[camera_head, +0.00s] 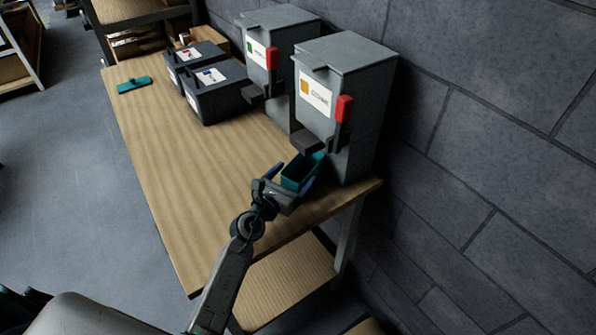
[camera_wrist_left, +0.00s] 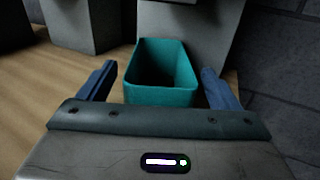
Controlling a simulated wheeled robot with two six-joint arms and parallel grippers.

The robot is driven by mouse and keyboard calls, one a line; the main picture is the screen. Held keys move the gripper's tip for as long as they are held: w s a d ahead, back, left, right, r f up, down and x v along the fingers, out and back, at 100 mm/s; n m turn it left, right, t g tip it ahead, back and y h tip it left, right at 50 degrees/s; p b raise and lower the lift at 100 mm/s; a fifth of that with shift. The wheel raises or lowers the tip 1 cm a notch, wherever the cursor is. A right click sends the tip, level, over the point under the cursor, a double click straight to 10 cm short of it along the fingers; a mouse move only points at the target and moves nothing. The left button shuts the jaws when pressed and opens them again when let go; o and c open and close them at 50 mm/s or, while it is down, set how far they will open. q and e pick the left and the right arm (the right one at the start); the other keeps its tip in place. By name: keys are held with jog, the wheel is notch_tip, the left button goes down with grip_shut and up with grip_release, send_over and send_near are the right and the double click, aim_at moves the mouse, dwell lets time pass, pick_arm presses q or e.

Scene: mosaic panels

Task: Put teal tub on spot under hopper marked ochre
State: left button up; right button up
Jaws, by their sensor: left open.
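The teal tub (camera_head: 291,181) is open-topped and stands upright at the table's right end, just in front of the ochre-labelled hopper (camera_head: 340,75), below its dark spout (camera_head: 308,142). My left gripper (camera_head: 291,176) is open, with its blue fingers on either side of the tub. In the left wrist view, the tub (camera_wrist_left: 160,95) sits between the two spread fingers, with a gap visible at each side, and looks empty. The marked spot itself is hidden or cannot be made out. My right gripper is not in view.
A green-labelled hopper (camera_head: 281,38) stands left of the ochre one. Two dark lidded bins (camera_head: 216,100) (camera_head: 182,57) and a flat teal piece (camera_head: 134,84) lie farther back on the wooden table (camera_head: 190,185). A block wall (camera_head: 480,130) closes the right side. The table's front left is clear.

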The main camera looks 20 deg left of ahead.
pick_arm(q)
jog(key=b+v, duration=0.1)
jog(key=v, duration=0.8)
jog(key=shift+s, duration=0.1)
